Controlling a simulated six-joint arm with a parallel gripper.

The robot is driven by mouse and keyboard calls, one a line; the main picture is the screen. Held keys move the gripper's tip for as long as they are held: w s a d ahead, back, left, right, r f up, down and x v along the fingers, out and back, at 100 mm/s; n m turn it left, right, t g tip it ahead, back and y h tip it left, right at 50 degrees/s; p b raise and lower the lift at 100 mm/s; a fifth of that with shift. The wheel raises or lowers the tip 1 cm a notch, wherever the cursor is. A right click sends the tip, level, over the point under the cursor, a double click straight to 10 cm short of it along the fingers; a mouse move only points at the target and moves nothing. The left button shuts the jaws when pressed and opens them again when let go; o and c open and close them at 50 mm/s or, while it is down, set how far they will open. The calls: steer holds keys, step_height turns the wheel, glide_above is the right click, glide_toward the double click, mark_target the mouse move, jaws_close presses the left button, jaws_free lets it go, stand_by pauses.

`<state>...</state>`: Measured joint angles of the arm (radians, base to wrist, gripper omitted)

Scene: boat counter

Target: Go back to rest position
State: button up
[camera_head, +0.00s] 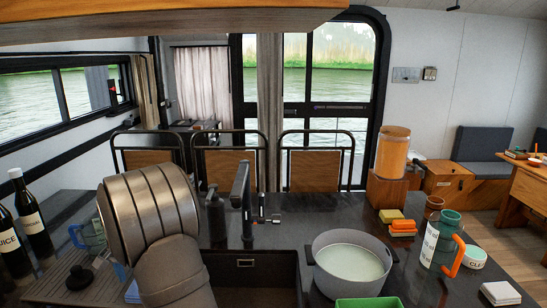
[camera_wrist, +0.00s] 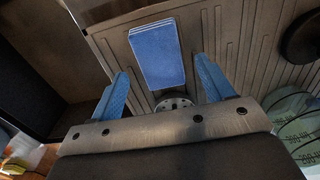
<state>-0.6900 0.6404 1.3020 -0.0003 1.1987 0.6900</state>
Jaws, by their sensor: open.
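My gripper shows in the wrist view (camera_wrist: 163,88) with its two blue fingers spread apart and nothing between them. Beyond the fingertips a flat blue stack (camera_wrist: 157,52) lies on the grooved drainboard (camera_wrist: 225,45); the gripper is not touching it as far as I can see. In the head view my grey arm covers the left middle of the counter, and the gripper is hidden behind it. Part of the blue stack (camera_head: 132,292) shows beside the arm.
A sink (camera_head: 245,290) lies right of my arm, with a black faucet (camera_head: 242,200) behind. Dark bottles (camera_head: 32,218) stand left.

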steer(key=shift+r, duration=0.45)
steer(key=shift+f, duration=0.1)
